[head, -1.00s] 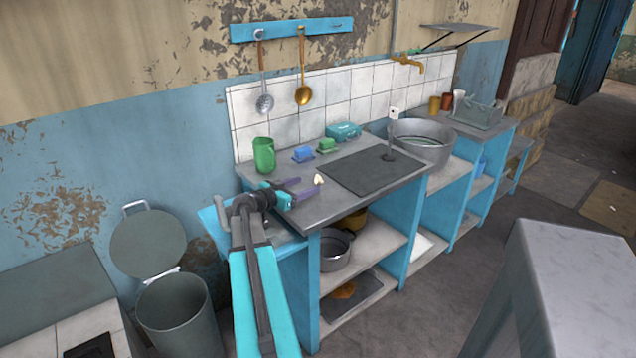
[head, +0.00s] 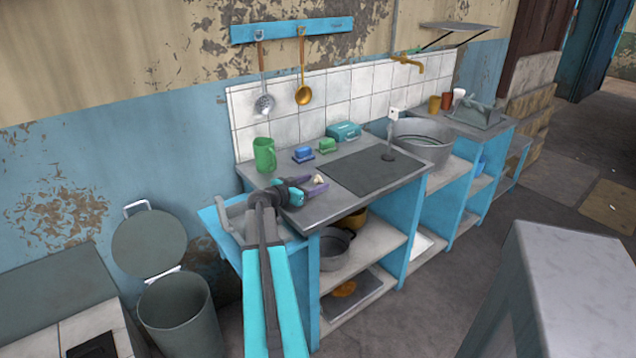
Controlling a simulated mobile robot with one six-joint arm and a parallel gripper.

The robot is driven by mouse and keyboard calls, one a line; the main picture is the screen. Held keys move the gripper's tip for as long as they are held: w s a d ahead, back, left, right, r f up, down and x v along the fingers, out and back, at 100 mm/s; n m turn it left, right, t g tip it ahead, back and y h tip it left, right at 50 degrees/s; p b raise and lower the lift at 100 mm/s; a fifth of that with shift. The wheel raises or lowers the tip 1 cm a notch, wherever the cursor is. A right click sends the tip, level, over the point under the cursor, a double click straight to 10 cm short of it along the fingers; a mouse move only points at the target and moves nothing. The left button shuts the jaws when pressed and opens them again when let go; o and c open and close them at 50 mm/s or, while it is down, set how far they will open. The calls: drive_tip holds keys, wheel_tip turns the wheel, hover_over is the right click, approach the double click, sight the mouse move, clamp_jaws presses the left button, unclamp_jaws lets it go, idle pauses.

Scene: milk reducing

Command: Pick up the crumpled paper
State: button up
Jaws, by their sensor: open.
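A small cream-white lump, which looks like the crumpled paper (head: 318,179), lies on the grey countertop (head: 335,208), left of the dark board. My gripper (head: 316,186) is low over the counter at its left end, with purple-tipped fingers open and pointing right. The fingertips are at the paper in the picture. The paper shows at or between the tips, partly covered by a finger; I cannot tell whether they touch it.
A metal basin (head: 425,150) is further right.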

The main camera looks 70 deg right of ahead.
idle(0.3)
drive_tip(key=c, duration=1.1)
drive_tip(key=shift+c, duration=0.2)
drive_tip(key=shift+r, duration=0.15)
drive_tip(key=shift+r+b, duration=0.35)
drive_tip(key=shift+r, duration=0.8)
drive_tip(key=a+b, duration=0.1)
drive_tip(key=a, duration=0.4)
drive_tip(key=s+a+r, duration=0.1)
drive_tip(key=a, duration=0.4)
drive_tip(key=a+r+b, duration=0.1)
drive_tip(key=a, duration=0.5)
drive_tip(key=shift+s+r+b, duration=0.2)
drive_tip(key=shift+s+b, duration=0.1)
drive_tip(key=shift+s, duration=0.05)
drive_tip(key=shift+s, duration=0.1)
